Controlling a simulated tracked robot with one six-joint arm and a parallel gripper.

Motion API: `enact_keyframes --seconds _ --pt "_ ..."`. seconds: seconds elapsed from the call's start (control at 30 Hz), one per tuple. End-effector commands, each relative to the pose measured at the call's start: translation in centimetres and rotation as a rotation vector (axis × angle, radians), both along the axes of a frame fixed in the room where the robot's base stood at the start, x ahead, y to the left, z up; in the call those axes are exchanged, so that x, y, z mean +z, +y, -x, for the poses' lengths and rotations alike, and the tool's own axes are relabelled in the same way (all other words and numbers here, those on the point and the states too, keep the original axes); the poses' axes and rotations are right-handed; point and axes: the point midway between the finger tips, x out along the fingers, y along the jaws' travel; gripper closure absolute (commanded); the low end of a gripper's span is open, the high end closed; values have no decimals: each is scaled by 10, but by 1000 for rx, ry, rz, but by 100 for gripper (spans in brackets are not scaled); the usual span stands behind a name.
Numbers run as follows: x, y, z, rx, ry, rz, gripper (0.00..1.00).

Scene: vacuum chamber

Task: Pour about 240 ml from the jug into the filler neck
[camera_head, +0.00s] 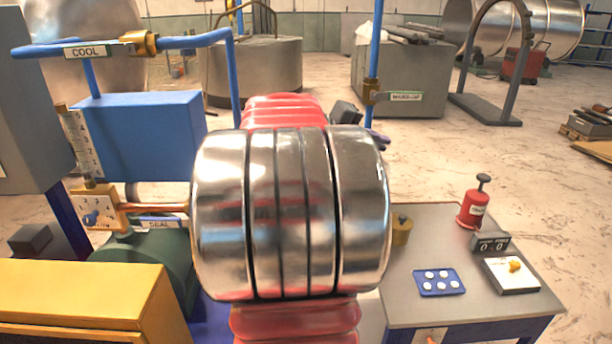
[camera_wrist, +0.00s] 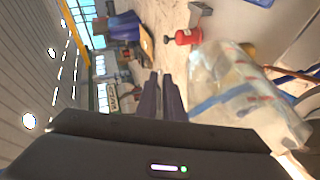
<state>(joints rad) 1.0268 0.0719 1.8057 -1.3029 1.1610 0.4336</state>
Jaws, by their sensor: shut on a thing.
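In the wrist view a clear jug (camera_wrist: 235,90) shows beside my gripper (camera_wrist: 161,76), to the right of its two dark fingers. The fingers are close together and shut on the jug; the grip point itself is not clear. The jug looks tilted in this turned view, and its liquid level cannot be read. In the head view my arm's shiny joint and red sleeves cover the middle, hiding the jug and most of the gripper. I cannot make out the filler neck in either view.
A grey table (camera_head: 440,292) at right holds a red pump can (camera_head: 473,209), a brass cap (camera_head: 402,230), a small display (camera_head: 490,242) and a blue tray (camera_head: 438,282). A blue tank (camera_head: 140,135) and a yellow box (camera_head: 85,300) stand left. A blue upright pipe (camera_head: 375,45) rises behind my arm.

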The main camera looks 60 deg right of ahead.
Motion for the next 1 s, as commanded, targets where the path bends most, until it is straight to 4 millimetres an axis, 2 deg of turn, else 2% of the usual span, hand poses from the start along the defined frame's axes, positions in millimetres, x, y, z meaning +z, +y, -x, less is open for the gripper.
enact_keyframes --seconds 1.0 --pt "2 2 -4 1 34 17 100"
